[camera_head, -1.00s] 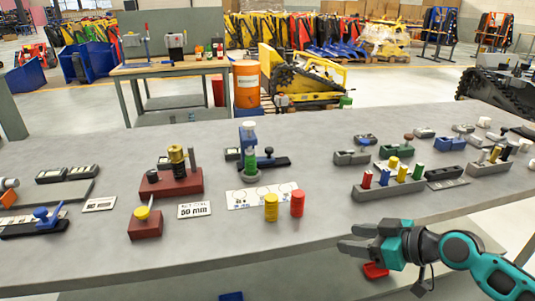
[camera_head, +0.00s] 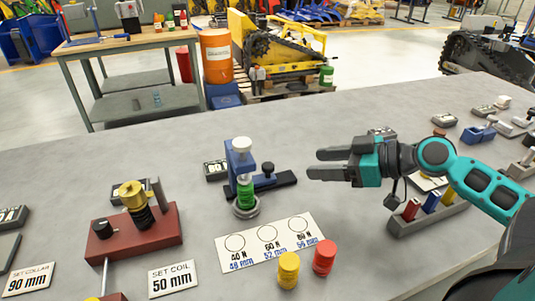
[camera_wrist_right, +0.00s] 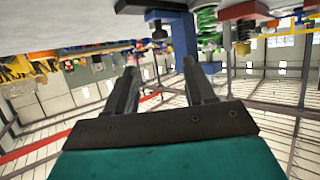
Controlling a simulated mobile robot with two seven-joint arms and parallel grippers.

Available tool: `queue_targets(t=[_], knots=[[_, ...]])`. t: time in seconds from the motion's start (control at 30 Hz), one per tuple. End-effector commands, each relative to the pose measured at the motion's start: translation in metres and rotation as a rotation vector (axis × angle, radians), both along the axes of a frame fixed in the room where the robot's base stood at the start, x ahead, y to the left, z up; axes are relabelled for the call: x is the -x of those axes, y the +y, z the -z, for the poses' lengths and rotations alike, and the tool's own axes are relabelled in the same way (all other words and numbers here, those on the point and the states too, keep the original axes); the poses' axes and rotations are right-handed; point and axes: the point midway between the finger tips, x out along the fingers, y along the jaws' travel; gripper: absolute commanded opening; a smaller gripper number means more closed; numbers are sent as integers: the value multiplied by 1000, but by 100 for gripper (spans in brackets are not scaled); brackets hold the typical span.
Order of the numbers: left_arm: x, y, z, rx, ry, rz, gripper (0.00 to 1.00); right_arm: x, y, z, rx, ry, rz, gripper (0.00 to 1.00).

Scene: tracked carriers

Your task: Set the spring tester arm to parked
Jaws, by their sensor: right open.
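The spring tester (camera_head: 240,158) is a blue upright with a white knob on top, in the middle of the table. A green spring (camera_head: 245,194) stands under its head on a round grey base. A dark blue bar with a black knob (camera_head: 268,172) extends to the right beside it. I cannot tell which part is the arm. My right gripper (camera_head: 315,164) is open and empty, right of the bar, fingers pointing left towards it. In the right wrist view the open fingers (camera_wrist_right: 160,68) show, with a green spring (camera_wrist_right: 207,20) beyond. My left gripper is not in view.
A white card with three circles (camera_head: 267,234) lies in front of the tester; yellow (camera_head: 288,270) and red (camera_head: 324,257) cylinders stand at its front edge. A red coil stand (camera_head: 134,236) is at left, a rack of coloured pegs (camera_head: 426,216) under my right arm.

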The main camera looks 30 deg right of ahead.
Motion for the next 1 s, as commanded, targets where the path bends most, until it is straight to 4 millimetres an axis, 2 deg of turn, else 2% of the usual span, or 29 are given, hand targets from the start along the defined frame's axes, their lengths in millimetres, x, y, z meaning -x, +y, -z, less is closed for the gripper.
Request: queue_targets(t=[0.17, 0.47, 1.0], knots=[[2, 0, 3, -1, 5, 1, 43, -7, 4, 4, 0, 0, -2, 54], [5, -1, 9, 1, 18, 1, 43, -38, 23, 18, 4, -1, -3, 54], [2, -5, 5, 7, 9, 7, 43, -80, 48, 38, -2, -4, 3, 54]])
